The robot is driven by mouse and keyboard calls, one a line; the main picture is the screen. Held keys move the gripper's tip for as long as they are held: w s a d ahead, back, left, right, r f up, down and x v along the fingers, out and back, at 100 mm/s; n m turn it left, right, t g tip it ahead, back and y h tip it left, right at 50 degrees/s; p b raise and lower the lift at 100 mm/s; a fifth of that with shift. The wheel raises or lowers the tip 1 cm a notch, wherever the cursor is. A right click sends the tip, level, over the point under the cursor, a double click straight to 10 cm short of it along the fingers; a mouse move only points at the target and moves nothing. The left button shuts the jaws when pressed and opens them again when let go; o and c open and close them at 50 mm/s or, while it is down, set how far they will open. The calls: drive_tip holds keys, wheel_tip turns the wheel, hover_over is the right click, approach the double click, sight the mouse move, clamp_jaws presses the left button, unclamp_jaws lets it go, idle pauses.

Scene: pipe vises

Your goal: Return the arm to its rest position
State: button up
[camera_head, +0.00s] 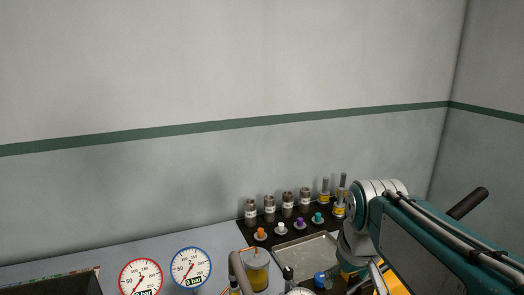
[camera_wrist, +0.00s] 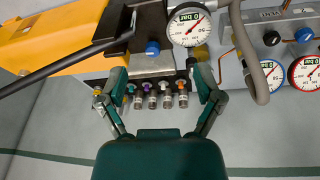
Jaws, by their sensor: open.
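My gripper (camera_wrist: 160,82) shows in the wrist view with its two teal fingers spread wide apart and nothing between them. In the head view my teal arm reaches in from the lower right. There it hides part of the bench, and the fingers cannot be made out clearly.
The wrist view shows a yellow body (camera_wrist: 65,35) with a dark bar and a grey hose (camera_wrist: 242,50).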

drive_tip(key=s+f+m+t, duration=0.2)
drive_tip(key=s+f, duration=0.2)
drive_tip(key=s, duration=0.8)
drive_tip(key=shift+s+f, duration=0.15)
drive_tip(key=shift+f, duration=0.2)
idle(6.5)
